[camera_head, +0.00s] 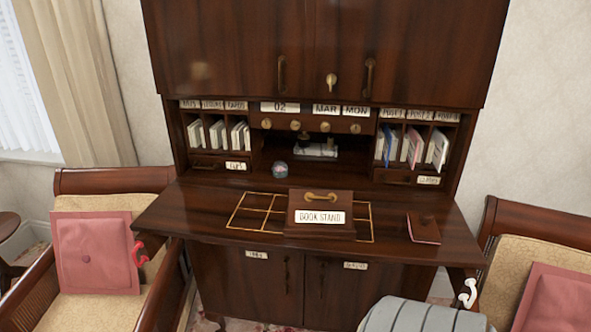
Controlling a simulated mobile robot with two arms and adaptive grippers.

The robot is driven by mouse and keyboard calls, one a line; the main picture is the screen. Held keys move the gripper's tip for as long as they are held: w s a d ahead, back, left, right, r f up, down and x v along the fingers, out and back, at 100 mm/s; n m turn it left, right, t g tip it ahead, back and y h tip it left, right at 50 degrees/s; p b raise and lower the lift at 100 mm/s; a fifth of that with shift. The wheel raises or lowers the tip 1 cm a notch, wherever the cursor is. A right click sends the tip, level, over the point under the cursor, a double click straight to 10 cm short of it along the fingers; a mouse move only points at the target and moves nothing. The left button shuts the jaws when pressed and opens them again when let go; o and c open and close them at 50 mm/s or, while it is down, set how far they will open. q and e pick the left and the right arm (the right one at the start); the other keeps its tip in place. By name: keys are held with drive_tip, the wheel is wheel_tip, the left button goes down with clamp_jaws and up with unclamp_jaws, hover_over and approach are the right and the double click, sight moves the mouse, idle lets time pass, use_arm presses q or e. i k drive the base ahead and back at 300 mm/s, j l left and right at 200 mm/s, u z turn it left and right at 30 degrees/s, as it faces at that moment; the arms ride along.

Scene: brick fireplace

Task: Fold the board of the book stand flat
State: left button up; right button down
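The book stand (320,213) sits at the middle of the desk top. Its dark wooden board appears raised and sloped, with the lower edge toward me. A white label (320,217) reading "BOOK STAND" is on its front, and a curved brass handle (321,197) is near its upper edge. The back of the board and any support behind it are hidden. No book lies on it. Neither of my grippers is in view.
Gold lines (245,211) mark the desk top (185,212) around the stand. A small dark red booklet or box (424,228) lies right, and a small round object (280,170) behind. Red (138,253) and white (468,293) hook-like things are at the desk sides. Armchairs flank it.

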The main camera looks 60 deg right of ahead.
sight(312, 209)
drive_tip(key=z, duration=2)
